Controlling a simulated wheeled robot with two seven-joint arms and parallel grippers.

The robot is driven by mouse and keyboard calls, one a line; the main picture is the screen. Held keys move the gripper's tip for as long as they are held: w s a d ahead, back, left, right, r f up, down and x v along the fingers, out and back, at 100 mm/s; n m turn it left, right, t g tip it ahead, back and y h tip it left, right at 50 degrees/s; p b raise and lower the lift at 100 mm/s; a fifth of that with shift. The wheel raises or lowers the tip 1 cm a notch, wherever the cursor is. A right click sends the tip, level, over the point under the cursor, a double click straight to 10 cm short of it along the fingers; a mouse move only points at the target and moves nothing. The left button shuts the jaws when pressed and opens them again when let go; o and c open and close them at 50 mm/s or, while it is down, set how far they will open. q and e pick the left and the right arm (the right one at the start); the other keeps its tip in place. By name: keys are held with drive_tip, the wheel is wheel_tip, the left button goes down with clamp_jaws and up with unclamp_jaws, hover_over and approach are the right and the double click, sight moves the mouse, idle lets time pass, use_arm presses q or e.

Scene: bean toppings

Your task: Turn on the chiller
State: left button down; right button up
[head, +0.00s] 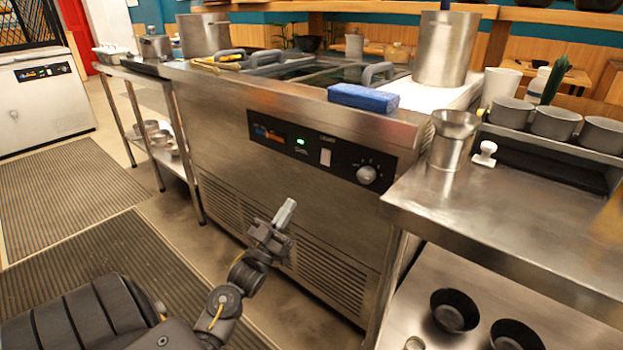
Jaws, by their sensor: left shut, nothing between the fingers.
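The chiller (215,125) is a stainless steel unit in the middle of the head view. Its black control panel (285,155) on the front has a small display at left, a lit green light (300,142), a white rocker switch (325,157) and a round silver knob (367,174). My left gripper (287,212) is shut and empty, in front of the chiller's lower front, below the panel and apart from the switch in the picture. My right gripper is not in view.
A blue sponge (362,97) lies on the chiller's top edge. A steel counter (520,225) with metal cups stands at right, black bowls (454,310) on its lower shelf. A steel side table (135,75) stands left. Floor mats (110,270) cover the left floor.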

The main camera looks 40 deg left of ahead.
use_arm(q)
approach(325, 160)
wheel_tip(325, 160, up, 4)
drive_tip(key=shift+w+f+b, duration=0.2)
drive_tip(key=shift+w+b, duration=0.7)
drive_tip(key=shift+w, duration=1.4)
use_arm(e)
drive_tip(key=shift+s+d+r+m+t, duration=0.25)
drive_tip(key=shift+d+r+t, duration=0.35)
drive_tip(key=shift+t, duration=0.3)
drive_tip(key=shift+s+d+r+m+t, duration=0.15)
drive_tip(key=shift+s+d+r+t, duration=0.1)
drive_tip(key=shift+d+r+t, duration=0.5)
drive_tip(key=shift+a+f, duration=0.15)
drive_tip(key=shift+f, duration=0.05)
